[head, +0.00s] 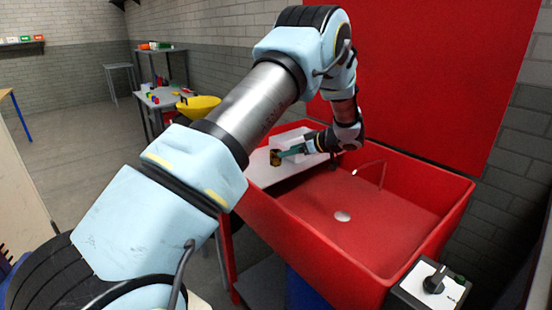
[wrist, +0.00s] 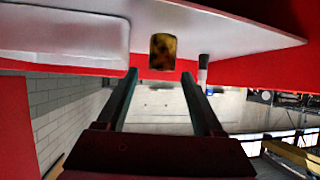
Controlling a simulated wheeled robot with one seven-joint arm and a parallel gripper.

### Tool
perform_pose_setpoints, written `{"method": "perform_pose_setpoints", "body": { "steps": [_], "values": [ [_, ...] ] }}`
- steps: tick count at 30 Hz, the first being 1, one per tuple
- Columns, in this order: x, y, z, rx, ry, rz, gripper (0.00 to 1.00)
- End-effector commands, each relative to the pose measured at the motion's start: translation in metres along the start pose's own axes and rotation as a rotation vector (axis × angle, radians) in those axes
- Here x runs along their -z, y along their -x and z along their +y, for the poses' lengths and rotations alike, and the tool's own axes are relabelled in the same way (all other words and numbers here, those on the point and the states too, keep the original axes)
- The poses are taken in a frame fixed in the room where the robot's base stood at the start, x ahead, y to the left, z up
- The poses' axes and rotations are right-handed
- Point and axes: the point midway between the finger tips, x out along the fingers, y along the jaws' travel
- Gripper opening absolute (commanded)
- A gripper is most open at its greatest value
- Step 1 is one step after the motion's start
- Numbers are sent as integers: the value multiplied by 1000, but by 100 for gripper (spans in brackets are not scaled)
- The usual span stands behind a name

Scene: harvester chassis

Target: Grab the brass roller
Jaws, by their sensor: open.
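The brass roller (head: 275,158) is a small dark gold cylinder standing on the white shelf (head: 262,179) beside the red sink. In the wrist view the brass roller (wrist: 163,52) shows mottled dark patches and lies just beyond the fingertips, centred between them. My gripper (head: 288,152) is open, its teal fingers pointing left toward the roller. In the wrist view my gripper (wrist: 160,74) has its two fingers apart with nothing between them. Whether a finger touches the roller I cannot tell.
A white block (wrist: 65,30) sits on the shelf near the roller. A small white and black upright piece (wrist: 203,72) stands on its other side. The red sink basin (head: 400,205) is below my arm, with a tall red panel (head: 420,70) behind.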

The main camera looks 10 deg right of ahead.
Motion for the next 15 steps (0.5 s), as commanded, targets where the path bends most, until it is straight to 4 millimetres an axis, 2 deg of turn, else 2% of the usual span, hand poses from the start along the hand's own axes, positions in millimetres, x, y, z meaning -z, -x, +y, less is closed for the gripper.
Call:
{"method": "perform_pose_setpoints", "body": {
  "steps": [3,10,15],
  "values": [
    [1,-14,0,0,0,0,69],
    [3,-32,-2,0,-1,0,69],
    [2,-58,-4,0,0,0,69]
  ]
}}
